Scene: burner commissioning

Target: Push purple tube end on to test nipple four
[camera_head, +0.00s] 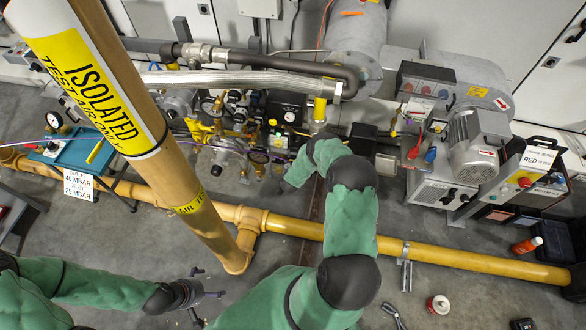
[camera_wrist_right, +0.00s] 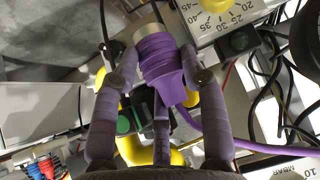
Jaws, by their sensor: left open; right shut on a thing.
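The purple tube end (camera_wrist_right: 160,62) is a ribbed purple sleeve between the fingers of my right gripper (camera_wrist_right: 162,58), which is shut on it. The purple tube (camera_wrist_right: 235,146) runs from it to the lower right of the wrist view. A pale metal cylinder shows just past the sleeve's upper end; I cannot tell whether it is a test nipple or whether they touch. In the head view my right gripper (camera_head: 287,186) reaches the valve train (camera_head: 225,140), its fingers too small to judge. Test nipple four cannot be picked out. My left gripper (camera_head: 207,294) is open and empty above the floor.
A yellow gas pipe (camera_head: 450,262) crosses the floor. A thick upright pipe with an ISOLATED label (camera_head: 90,85) stands left of the valve train. A blue manometer case (camera_head: 70,150) sits at the left. Black cables (camera_wrist_right: 285,90) and pressure dials crowd the right gripper.

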